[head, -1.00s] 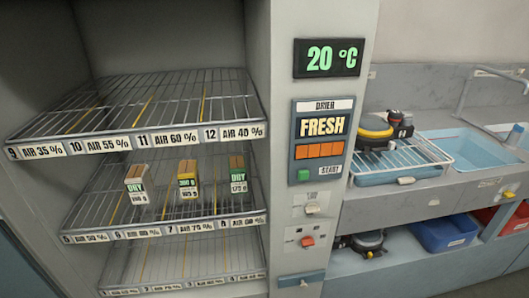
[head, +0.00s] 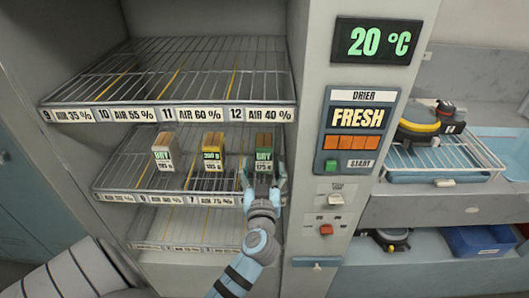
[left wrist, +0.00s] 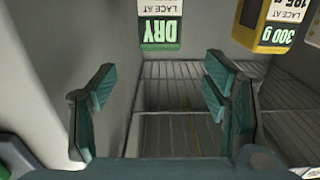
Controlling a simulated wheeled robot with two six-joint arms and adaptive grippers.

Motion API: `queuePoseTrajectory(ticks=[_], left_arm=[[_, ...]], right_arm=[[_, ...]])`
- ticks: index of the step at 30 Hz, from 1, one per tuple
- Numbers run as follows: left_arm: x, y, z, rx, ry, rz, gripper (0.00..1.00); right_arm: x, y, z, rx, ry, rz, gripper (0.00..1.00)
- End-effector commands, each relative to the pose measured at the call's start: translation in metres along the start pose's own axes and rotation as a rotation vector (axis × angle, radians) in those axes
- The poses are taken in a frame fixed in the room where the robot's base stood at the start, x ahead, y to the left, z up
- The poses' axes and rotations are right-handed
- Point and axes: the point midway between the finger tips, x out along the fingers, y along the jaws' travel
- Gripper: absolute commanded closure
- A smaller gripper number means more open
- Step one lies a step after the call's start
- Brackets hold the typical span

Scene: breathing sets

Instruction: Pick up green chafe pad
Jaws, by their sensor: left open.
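The green chafe pad (head: 264,146) stands upright at the right end of the middle rack of the drier, a small block with a brown top and a "DRY" label. In the left wrist view it (left wrist: 160,22) shows upside down at the top, cut off by the frame edge. My left gripper (head: 263,178) is open and empty, just in front of and below the pad, its fingertips overlapping the pad's lower part in the head view. In the left wrist view the open fingers (left wrist: 158,92) have the pad between and beyond them. My right gripper is not in view.
A yellow block (head: 213,150) and a grey-white block (head: 165,152) stand left of the pad on the same wire rack. The upper rack (head: 180,80) is empty above. The drier's control panel (head: 352,130) is to the right, beside a sink counter with a drying rack (head: 440,165).

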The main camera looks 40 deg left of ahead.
Motion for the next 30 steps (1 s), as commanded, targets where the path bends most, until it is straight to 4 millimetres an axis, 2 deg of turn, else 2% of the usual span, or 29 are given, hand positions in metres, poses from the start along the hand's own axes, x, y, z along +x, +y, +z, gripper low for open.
queuePoseTrajectory(ticks=[3,6,11,18,25,30], left_arm=[[0.034,0.0,-0.003,0.006,0.002,0.0,0.31],[0.058,0.0,-0.002,0.006,0.0,0.0,0.31],[0.079,0.001,-0.001,0.005,-0.003,0.001,0.31],[0.121,0.001,-0.002,0.005,-0.003,0.001,0.31],[0.125,0.001,0.0,0.004,-0.005,0.002,0.31],[0.125,0.001,0.0,0.005,-0.005,0.002,0.58]], right_arm=[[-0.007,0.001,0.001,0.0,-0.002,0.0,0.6],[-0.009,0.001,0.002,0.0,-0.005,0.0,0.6],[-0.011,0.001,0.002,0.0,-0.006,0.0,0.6],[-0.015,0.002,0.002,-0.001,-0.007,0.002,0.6],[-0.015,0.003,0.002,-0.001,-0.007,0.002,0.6],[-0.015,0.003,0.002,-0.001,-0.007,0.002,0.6]])
